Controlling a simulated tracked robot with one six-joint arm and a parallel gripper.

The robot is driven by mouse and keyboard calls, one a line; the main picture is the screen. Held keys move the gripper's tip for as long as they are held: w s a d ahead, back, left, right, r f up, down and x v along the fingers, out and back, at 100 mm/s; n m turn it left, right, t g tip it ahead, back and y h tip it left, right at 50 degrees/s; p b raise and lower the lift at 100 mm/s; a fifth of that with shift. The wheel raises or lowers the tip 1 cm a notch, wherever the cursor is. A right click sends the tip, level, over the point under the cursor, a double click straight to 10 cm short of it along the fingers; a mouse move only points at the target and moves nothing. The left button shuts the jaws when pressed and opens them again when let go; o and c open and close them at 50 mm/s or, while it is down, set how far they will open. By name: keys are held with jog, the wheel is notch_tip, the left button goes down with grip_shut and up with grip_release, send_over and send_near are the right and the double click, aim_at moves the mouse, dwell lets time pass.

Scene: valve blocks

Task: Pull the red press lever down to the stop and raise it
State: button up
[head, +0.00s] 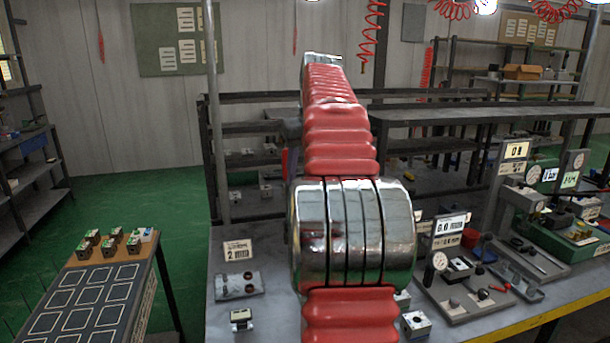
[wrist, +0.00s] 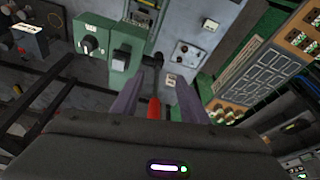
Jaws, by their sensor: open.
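The red press lever (wrist: 154,108) shows in the wrist view as a short red grip between my two fingers, its lower part hidden by my gripper's body. A dark rod runs above it beside the green press (wrist: 125,62). My gripper (wrist: 160,84) is open, with one grey-purple finger on each side of the red grip. I see gaps between the grip and the fingers; I cannot tell the depth between them. In the head view my red and chrome arm fills the middle and hides the lever and my gripper.
A dark board with outlined squares (head: 84,302) is at the left. A gauge stand (head: 438,262) and small metal parts are on the bench at the right.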

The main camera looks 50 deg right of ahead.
jog(key=shift+s+a, duration=0.35)
jog(key=shift+s, duration=0.3)
jog(key=s+a+f+m, duration=0.1)
jog(key=a+f+m, duration=0.1)
jog(key=a+f, duration=0.8)
jog(key=s+a+f+n, duration=0.2)
jog(key=s+a, duration=0.2)
jog(key=a, duration=0.7)
jog(key=s+a+f+n+t+y, duration=0.1)
jog(key=s+a+f+n, duration=0.1)
jog(key=a, duration=0.9)
jog(key=s+a+f+n+t, duration=0.1)
jog(key=s+a+f, duration=0.3)
jog(key=a, duration=0.7)
jog(key=s+n, duration=0.1)
jog(key=s, duration=0.1)
jog(key=shift+s+f+n, duration=0.15)
jog(key=shift+s+n, duration=0.15)
jog(key=shift+n, duration=0.1)
